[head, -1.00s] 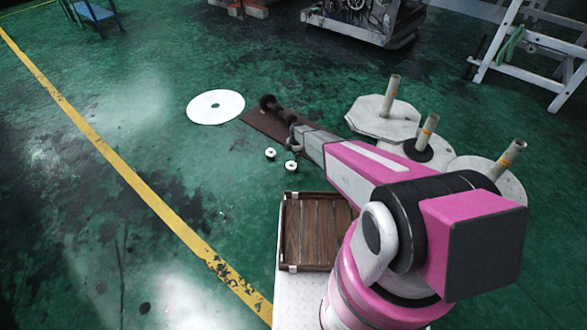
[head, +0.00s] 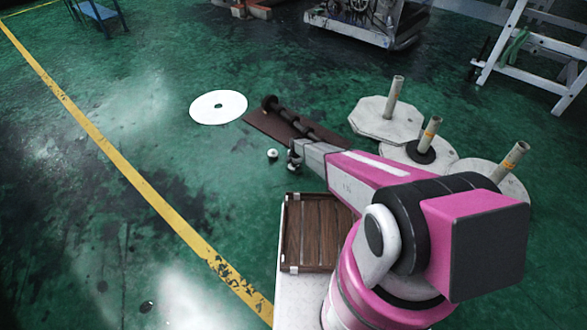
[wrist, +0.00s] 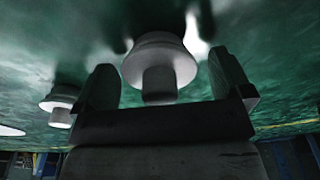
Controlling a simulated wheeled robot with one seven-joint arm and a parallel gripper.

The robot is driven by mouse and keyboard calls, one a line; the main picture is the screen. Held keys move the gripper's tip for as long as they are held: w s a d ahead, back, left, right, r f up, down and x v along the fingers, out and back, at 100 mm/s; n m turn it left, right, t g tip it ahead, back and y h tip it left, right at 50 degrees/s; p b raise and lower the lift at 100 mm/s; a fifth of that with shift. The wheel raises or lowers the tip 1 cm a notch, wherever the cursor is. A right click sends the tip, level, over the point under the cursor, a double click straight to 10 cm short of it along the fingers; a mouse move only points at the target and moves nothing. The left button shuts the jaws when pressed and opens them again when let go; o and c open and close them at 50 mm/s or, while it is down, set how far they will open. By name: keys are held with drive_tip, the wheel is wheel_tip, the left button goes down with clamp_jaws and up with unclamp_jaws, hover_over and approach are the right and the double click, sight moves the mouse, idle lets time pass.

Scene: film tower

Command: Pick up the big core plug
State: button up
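Two white flanged plugs stand on the green floor. One plug (head: 272,154) shows in the head view just left of my gripper (head: 294,160); a plug also shows at the left of the wrist view (wrist: 60,103). The other plug (wrist: 160,65) looks larger in the wrist view and sits between my two fingers. My gripper (wrist: 163,65) is open around it, with a gap on either side. In the head view my gripper hides this plug. I cannot tell their true sizes apart for certain.
A dark roller (head: 290,119) lies on a brown mat (head: 262,125) behind my gripper. A white disc (head: 218,107) lies left of it. Pale plates with upright posts (head: 378,123) stand to the right. A wooden tray (head: 312,232) is near me. The left floor is clear.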

drive_tip(key=c, duration=0.9)
